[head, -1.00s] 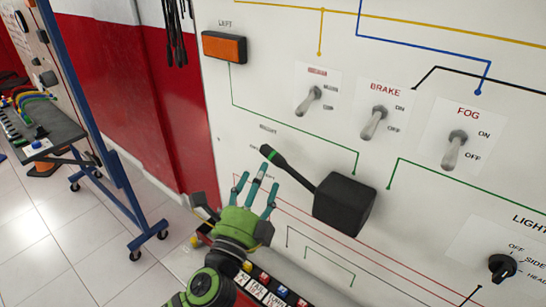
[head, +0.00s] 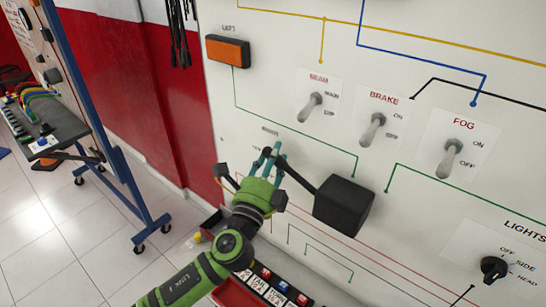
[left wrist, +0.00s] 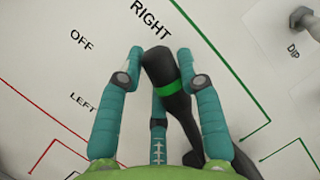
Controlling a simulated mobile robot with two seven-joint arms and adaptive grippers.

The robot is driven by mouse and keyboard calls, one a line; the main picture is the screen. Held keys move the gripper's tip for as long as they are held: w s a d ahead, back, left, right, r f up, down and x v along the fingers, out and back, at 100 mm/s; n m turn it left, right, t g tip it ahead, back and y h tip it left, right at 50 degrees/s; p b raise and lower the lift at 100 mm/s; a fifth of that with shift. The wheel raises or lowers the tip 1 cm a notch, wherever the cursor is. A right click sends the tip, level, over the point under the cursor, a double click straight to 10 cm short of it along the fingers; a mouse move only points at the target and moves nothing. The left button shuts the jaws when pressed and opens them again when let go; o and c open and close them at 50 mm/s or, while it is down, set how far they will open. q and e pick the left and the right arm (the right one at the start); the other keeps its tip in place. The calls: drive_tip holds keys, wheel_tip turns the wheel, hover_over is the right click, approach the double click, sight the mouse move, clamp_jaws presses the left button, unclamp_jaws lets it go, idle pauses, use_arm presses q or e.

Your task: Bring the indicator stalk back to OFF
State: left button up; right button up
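The black indicator stalk (head: 298,178) juts from a black box (head: 344,205) on the white panel. In the left wrist view the stalk's green-banded end (left wrist: 165,88) lies by the printed RIGHT label (left wrist: 152,20), away from the OFF label (left wrist: 82,40). My left gripper (head: 270,156) is at the stalk's end, which its fingers partly hide in the head view. In the left wrist view the teal fingers (left wrist: 163,58) are spread either side of the stalk. It lies closer to the right finger; I cannot tell if they touch. My right gripper is out of view.
Toggle switches for beam (head: 311,106), brake (head: 371,130) and fog (head: 448,158) sit above and right of the box. A lights knob (head: 494,268) is lower right. An orange lamp (head: 228,50) is upper left. A red tray (head: 238,295) lies below the panel.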

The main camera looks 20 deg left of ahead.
use_arm(q)
clamp_jaws()
drive_tip(key=f+n, duration=0.1)
drive_tip(key=f+n+g+y+b, duration=0.1)
drive_tip(key=f+n, duration=0.1)
drive_tip(key=f+n+b, duration=0.1)
drive_tip(key=shift+w+a+f+n, duration=0.1)
drive_tip(key=shift+a+f+n, duration=0.15)
drive_tip(key=shift+f+n, duration=0.15)
drive_tip(key=o, duration=1.1)
unclamp_jaws()
drive_tip(key=shift+o, duration=0.2)
drive_tip(key=s+f, duration=0.1)
drive_tip(key=s, duration=1.1)
drive_tip(key=shift+d+f, duration=0.2)
drive_tip(key=shift+f, duration=0.15)
drive_tip(key=shift+w+a, duration=0.1)
